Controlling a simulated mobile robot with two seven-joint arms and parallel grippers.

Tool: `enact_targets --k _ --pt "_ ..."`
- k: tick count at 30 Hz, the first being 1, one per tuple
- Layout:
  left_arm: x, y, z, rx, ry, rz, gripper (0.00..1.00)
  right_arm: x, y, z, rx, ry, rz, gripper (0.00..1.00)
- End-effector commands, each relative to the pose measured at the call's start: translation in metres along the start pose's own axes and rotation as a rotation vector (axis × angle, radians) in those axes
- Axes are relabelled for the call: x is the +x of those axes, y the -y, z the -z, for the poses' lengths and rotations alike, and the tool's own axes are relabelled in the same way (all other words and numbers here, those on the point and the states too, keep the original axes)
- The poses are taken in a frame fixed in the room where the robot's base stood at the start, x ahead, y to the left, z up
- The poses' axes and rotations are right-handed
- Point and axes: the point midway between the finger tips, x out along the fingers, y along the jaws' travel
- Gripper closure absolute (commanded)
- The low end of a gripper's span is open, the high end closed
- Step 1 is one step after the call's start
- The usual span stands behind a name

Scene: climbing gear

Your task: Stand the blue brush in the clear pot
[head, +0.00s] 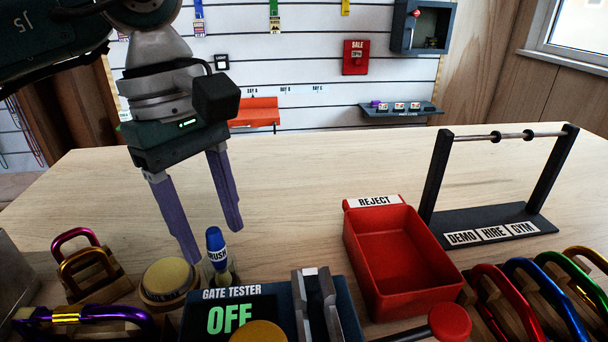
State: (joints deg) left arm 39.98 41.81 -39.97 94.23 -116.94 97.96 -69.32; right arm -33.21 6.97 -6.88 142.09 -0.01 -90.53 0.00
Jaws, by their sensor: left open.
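The blue brush (215,240) stands close to upright, its blue end up with a white label. Just below it is a small clear, yellowish piece (233,267) that may be the clear pot; the gate tester hides its lower part, and I cannot tell whether the brush is in it. My left gripper (214,246) is open and points down, its two purple fingers apart around the brush's top in the picture. I cannot tell whether they touch it. My right gripper is not in view.
The gate tester (262,302), reading OFF, stands in front of the brush. A round tan-lidded tin (168,279) and carabiners on wooden blocks are left. A red REJECT bin (354,240), a DEMO HIRE GYM rack (436,180) and more carabiners are right. The table's back is clear.

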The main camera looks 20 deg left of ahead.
Motion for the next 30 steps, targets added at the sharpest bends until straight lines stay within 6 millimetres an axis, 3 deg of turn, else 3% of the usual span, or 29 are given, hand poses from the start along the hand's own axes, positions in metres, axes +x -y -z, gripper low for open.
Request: enact_targets --k 9,21,30 --pt "-0.006 -0.001 0.000 0.001 0.000 -0.002 0.42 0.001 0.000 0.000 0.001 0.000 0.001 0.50" --pt "-0.080 -0.001 0.000 0.001 -0.002 -0.005 0.42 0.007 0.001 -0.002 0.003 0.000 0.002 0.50" --pt "-0.100 0.000 0.000 0.000 0.000 0.000 0.42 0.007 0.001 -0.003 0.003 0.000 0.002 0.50"
